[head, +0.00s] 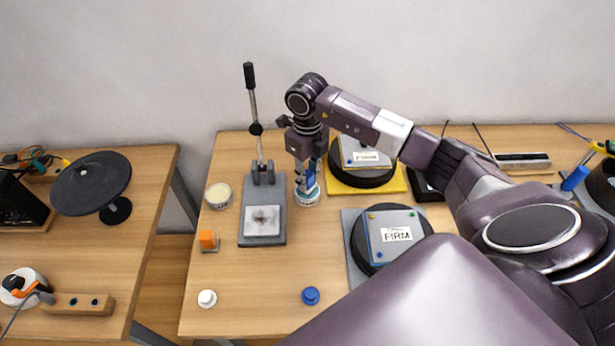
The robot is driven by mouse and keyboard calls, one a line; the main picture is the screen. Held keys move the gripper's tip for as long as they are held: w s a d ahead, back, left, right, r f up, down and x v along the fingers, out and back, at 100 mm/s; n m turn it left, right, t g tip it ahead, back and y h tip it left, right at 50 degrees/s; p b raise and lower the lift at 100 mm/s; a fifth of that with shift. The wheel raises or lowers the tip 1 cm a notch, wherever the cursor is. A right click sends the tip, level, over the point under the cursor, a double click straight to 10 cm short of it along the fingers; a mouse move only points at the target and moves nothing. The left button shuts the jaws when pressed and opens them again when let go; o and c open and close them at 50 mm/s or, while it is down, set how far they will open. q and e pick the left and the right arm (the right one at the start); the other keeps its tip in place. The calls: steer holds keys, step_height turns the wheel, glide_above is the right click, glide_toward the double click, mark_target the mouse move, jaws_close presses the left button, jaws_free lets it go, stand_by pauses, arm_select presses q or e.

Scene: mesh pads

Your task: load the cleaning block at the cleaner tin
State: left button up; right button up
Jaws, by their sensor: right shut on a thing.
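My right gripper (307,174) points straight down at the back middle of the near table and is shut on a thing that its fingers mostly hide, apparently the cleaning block. Directly below it is a round blue-and-white tin (307,200), apparently the cleaner tin. The gripper covers most of its top, so I cannot tell whether the held thing touches it. My left gripper is not in view.
Right are round black pads with labelled plates (391,237). White (207,298) and blue (311,296) knobs stand in front; table between them is clear.

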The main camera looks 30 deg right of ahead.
steer(key=shift+f+b, duration=0.5)
steer(key=shift+f, duration=0.05)
stand_by(1.4)
steer(key=shift+r+p, duration=0.65)
steer(key=shift+r, duration=0.3)
steer(key=shift+r+p, duration=1.55)
steer(key=shift+r, duration=1.05)
